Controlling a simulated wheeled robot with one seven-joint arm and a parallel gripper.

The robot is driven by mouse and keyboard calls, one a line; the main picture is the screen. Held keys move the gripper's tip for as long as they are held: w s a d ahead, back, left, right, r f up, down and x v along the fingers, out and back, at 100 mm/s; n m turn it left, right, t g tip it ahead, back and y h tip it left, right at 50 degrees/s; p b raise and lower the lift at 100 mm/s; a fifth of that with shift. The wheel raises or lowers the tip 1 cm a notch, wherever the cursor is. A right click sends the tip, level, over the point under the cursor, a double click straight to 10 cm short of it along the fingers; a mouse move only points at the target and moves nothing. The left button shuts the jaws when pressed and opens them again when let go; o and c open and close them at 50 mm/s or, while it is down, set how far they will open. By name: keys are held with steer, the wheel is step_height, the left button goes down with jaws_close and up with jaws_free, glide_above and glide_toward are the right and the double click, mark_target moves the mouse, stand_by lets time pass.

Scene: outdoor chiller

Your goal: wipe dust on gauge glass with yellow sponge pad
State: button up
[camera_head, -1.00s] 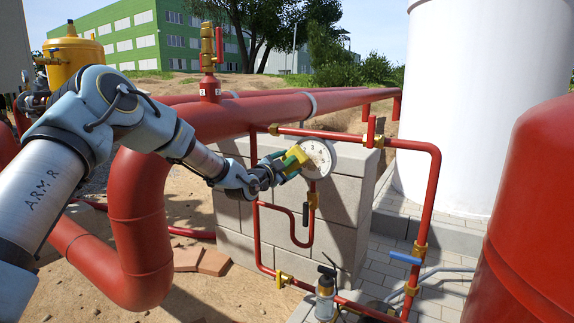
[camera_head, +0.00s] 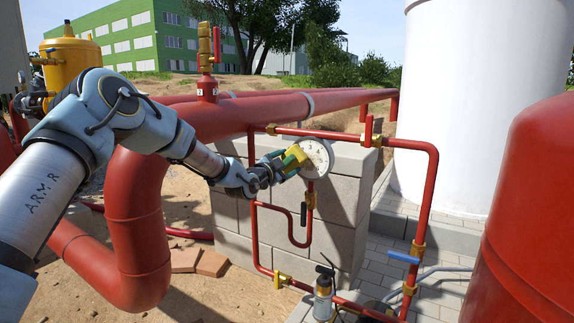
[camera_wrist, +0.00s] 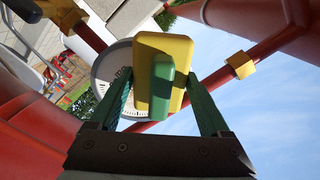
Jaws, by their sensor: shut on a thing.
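My gripper (camera_head: 284,168) is shut on the yellow sponge pad (camera_head: 296,156), holding it by a green grip on its back. In the wrist view the sponge pad (camera_wrist: 176,50) sits between my gripper's green fingers (camera_wrist: 160,88). The round white gauge (camera_head: 318,156) stands on the thin red pipe in front of the block wall. The pad overlaps the left part of its face. In the wrist view the gauge (camera_wrist: 104,68) is partly hidden behind the pad. I cannot tell whether the pad touches the glass. No dust can be made out.
A thick red pipe (camera_head: 240,112) runs behind my arm. Thin red pipes with brass fittings surround the gauge, with a blue-handled valve (camera_head: 404,257) at lower right. A red tank (camera_head: 530,220) stands at right and a white tank (camera_head: 450,110) behind.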

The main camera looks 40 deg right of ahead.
mark_target(298, 163)
steer(key=shift+w+d, duration=0.15)
steer(key=shift+d, duration=0.55)
steer(key=shift+b, duration=0.3)
steer(key=shift+s+d+b, duration=0.15)
steer(key=shift+s+b, duration=0.35)
steer(key=shift+s, duration=0.3)
steer(key=shift+s+d+b, duration=0.15)
steer(key=shift+s+b, duration=0.3)
steer(key=shift+s, duration=0.3)
steer(key=shift+s+d+b, duration=0.3)
steer(key=shift+s+b, duration=0.2)
steer(key=shift+s, duration=0.45)
steer(key=shift+s+d+b, duration=0.3)
steer(key=shift+s+b, duration=0.15)
steer(key=shift+s, duration=0.45)
steer(key=shift+s+d+b, duration=0.2)
steer(key=shift+s+b, duration=0.25)
steer(key=shift+s, duration=0.35)
steer(key=shift+s+d+b, duration=0.15)
steer(key=shift+s+b, duration=0.25)
steer(key=shift+s, duration=0.4)
steer(key=shift+d+b, duration=0.1)
steer(key=shift+b, duration=0.2)
steer(key=shift+w, duration=0.1)
